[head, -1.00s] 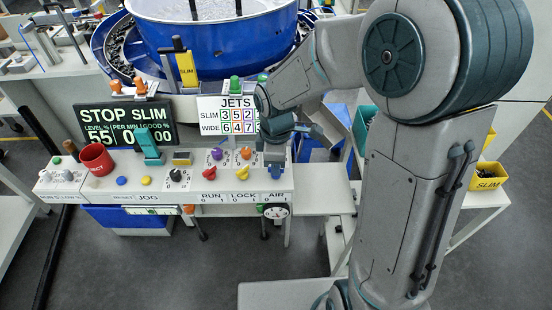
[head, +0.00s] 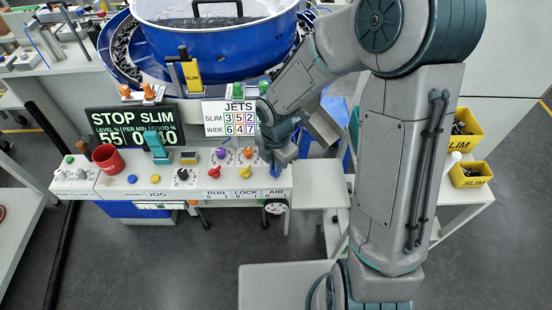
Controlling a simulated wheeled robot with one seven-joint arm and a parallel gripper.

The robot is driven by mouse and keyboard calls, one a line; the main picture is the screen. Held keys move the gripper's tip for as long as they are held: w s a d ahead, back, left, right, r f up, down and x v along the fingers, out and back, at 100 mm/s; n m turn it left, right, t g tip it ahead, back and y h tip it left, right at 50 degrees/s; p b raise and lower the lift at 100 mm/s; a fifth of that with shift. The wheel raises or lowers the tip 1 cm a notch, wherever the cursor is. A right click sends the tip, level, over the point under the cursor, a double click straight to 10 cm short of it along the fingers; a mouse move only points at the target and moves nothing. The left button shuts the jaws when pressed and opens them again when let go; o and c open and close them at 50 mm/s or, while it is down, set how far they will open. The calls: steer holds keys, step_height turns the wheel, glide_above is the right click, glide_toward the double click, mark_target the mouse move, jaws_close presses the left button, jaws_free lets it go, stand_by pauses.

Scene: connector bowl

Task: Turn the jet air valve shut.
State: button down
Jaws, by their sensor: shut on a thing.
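The blue air valve handle (head: 276,170) stands at the right end of the control panel, above the label AIR. My gripper (head: 275,166) points down over it and is shut on it. The jaws and wrist cover much of the handle, so its exact angle cannot be told. A round white gauge (head: 275,207) hangs on the panel front just below the AIR label.
A red knob (head: 214,171) and a yellow knob (head: 245,173) sit left of the valve. A JETS number board (head: 230,118) and the blue feeder bowl (head: 217,46) stand behind. Yellow SLIM bins (head: 470,176) stand at the right.

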steer(key=shift+n, duration=0.4)
steer(key=c, duration=1.5)
jaws_free()
step_height(320, 180, up, 14)
steer(key=shift+f+p, duration=0.1)
steer(key=shift+p, duration=0.75)
